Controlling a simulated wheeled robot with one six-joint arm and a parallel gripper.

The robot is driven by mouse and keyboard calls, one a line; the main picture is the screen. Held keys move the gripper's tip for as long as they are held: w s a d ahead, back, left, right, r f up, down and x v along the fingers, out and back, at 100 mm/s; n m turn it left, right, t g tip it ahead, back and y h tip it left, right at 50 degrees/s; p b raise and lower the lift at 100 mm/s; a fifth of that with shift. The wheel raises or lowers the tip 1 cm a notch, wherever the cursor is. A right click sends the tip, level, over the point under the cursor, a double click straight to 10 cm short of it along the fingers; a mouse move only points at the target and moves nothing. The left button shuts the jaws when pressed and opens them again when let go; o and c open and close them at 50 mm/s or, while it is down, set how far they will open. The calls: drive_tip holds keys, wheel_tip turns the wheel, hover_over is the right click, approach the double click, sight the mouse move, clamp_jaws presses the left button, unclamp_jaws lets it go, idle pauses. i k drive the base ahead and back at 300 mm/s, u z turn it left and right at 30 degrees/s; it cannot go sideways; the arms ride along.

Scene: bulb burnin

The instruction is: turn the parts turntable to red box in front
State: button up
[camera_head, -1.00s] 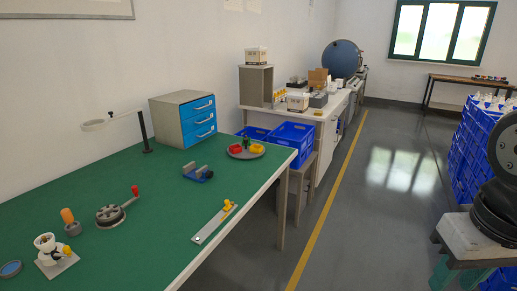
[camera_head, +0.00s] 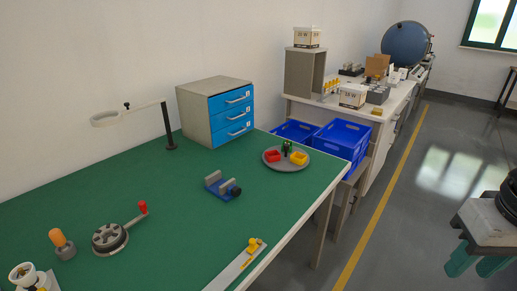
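The parts turntable (camera_head: 285,169) is a round grey plate near the far right corner of the green-topped table. A red box (camera_head: 272,155) sits on its left side and a yellow box (camera_head: 299,158) on its right side. A dark green post or box (camera_head: 287,147) stands behind, between them. My gripper is not in view.
On the green table (camera_head: 150,185) stand a blue-drawer cabinet (camera_head: 231,118), a blue vise (camera_head: 222,187), a red-handled round fixture (camera_head: 110,237), a magnifier on a stand (camera_head: 170,142) and a metal strip with a yellow clamp (camera_head: 238,266).

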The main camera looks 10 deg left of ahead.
sight(285, 157)
drive_tip(key=u, duration=0.2)
drive_tip(key=i, duration=0.45)
drive_tip(key=z, duration=0.25)
drive_tip(key=k, duration=1.1)
drive_tip(key=z, duration=0.9)
drive_tip(key=i, duration=0.8)
drive_tip(key=u, duration=0.85)
drive_tip(key=i, duration=0.85)
drive_tip(key=u, duration=0.8)
